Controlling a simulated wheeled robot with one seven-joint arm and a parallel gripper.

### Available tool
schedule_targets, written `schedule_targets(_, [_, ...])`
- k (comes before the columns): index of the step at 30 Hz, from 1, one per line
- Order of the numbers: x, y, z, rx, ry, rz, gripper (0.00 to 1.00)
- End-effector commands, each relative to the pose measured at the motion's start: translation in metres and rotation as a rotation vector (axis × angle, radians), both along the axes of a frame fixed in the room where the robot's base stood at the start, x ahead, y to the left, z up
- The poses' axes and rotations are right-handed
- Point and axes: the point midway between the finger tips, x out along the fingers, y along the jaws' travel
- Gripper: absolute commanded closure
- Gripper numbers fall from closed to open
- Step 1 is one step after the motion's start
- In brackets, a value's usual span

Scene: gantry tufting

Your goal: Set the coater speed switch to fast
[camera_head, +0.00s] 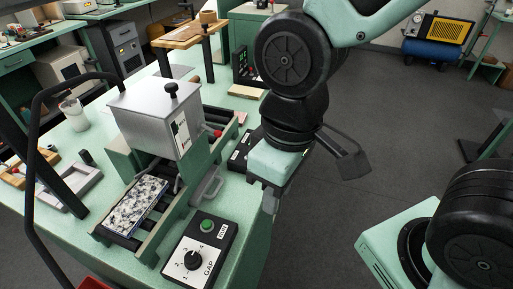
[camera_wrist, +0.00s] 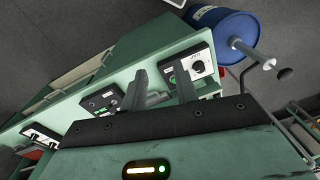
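The coater (camera_head: 160,120) is a grey box on a green frame on the bench, with a speckled slab on its rollers. A black control box (camera_head: 239,152) beside it is partly hidden by my arm. A black box with green lights (camera_wrist: 100,101) shows left of my fingers in the wrist view; its labels are too small to read, so I cannot tell if it bears the speed switch. My gripper (camera_head: 269,200) points down by the bench's right edge, apart from the boxes. In the wrist view its fingers (camera_wrist: 160,90) are apart with nothing between them.
A box with a GAP dial and green button (camera_head: 200,252) stands at the bench front; its dial also shows in the wrist view (camera_wrist: 198,68). A beaker (camera_head: 73,113) and a black tubular handle (camera_head: 33,150) are at left. Open floor (camera_head: 340,225) lies to the right.

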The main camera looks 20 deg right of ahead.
Motion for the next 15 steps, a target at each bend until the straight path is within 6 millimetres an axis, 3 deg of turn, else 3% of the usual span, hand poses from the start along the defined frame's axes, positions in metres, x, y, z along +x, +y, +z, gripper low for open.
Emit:
schedule_targets(1, [0.013,-0.001,-0.009,0.011,0.009,-0.047,0.85])
schedule_targets(3, [0.034,-0.004,-0.016,0.035,0.025,-0.128,1.0])
schedule_targets(8, [0.102,-0.026,-0.036,0.109,0.065,-0.368,1.0])
schedule_targets(15, [0.195,-0.096,-0.06,0.23,0.093,-0.706,1.0])
